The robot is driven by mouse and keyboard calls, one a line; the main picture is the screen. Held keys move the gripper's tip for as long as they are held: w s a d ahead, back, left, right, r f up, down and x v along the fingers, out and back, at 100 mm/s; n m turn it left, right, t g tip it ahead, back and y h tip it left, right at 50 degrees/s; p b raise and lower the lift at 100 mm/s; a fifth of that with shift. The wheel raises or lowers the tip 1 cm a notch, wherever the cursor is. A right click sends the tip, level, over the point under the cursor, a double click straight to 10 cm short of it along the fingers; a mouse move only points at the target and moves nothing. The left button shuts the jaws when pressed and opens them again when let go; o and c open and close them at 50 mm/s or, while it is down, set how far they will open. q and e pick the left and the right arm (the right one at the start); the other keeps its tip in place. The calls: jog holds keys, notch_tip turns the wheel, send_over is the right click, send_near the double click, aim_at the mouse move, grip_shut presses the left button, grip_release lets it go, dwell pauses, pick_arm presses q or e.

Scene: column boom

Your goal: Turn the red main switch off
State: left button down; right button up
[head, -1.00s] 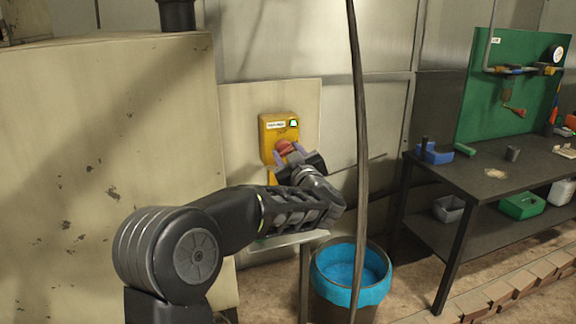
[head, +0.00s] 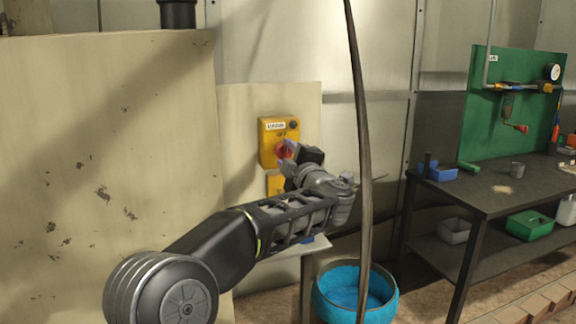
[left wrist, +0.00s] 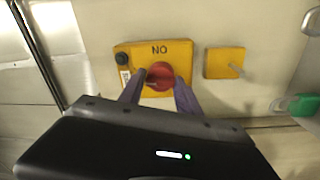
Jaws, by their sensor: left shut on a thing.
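The red main switch (head: 283,151) is a round red knob on a yellow box (head: 266,140) fixed to a pale panel. The knob also shows in the left wrist view (left wrist: 160,76), on the yellow box (left wrist: 183,56) with dark letters beside it. My left gripper (head: 287,150) is at the knob, its purple fingers on either side and shut on it. The fingers partly cover the knob, and its exact pointer angle is hard to read. The small lamp (head: 293,124) at the box's upper right is dark. My right gripper is in neither view.
A smaller yellow plate (head: 274,184) sits below the box. A dark cable (head: 358,130) hangs right of my left arm. A blue-lined bin (head: 335,279) stands on the floor below. A workbench (head: 475,196) with a green tool board (head: 500,130) is at right.

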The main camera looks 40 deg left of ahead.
pick_arm(q)
jog(key=shift+f+n+b, duration=0.25)
jog(key=shift+n+b, duration=0.1)
jog(key=shift+n, duration=0.35)
jog(key=c, duration=0.9)
grip_release()
jog(key=shift+r, duration=0.1)
jog(key=shift+s+d, duration=0.25)
jog(key=shift+d, duration=0.2)
jog(key=b+v, duration=0.1)
jog(key=v, duration=0.5)
jog(key=shift+s+d, duration=0.3)
